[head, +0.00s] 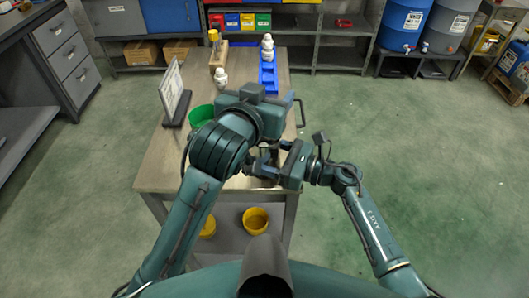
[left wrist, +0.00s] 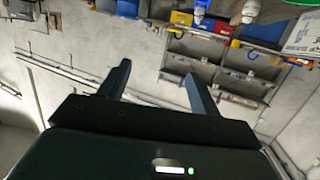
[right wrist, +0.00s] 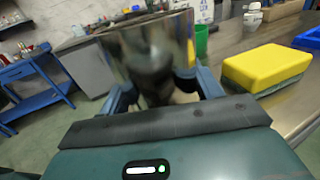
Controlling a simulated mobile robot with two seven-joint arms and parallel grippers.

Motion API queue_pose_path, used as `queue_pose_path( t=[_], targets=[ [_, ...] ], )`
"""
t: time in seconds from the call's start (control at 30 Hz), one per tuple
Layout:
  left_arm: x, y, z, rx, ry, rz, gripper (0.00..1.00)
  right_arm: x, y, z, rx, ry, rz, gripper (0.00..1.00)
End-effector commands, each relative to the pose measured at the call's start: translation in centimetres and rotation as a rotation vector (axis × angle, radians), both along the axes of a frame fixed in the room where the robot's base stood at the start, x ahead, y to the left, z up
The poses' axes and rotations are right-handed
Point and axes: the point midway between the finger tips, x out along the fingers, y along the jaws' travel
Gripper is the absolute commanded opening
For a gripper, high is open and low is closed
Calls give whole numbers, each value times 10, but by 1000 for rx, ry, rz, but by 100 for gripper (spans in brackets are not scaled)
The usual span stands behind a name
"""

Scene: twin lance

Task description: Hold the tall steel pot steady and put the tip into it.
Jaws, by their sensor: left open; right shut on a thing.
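The steel pot (right wrist: 150,50) is a tall shiny cylinder in the right wrist view, between the two fingers of my right gripper (right wrist: 158,88), which is shut on it. In the head view my left wrist hides most of that spot, and I cannot make out the pot there. I cannot tell whether the pot's base touches the table. My left gripper (left wrist: 157,75) is open, with nothing between its fingers; in the head view it is over the right part of the table, above and beyond my right gripper (head: 266,165). I cannot make out the tip.
Shelves stand behind.

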Motion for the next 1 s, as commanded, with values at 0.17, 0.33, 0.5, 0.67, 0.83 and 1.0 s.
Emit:
queue_pose_path(
  t=[0.17,0.33,0.5,0.67,0.83,1.0],
  targets=[
    [0,-1,11,-3,-5,-2,64,0,-2,-4,-7,4,-5,41],
    [0,-1,11,-3,-5,-2,64,1,-2,-4,-8,4,-6,41],
    [-1,-1,11,-3,-6,-2,64,1,-2,-4,-8,5,-5,73],
    [-1,-1,11,-3,-6,-2,64,0,-1,-3,-5,3,-4,86],
    [-1,-1,11,-3,-6,-2,64,0,-1,-2,-4,3,-3,90],
    [-1,-1,11,-3,-6,-2,64,-1,-4,-2,-5,2,-4,90]
  ],
)
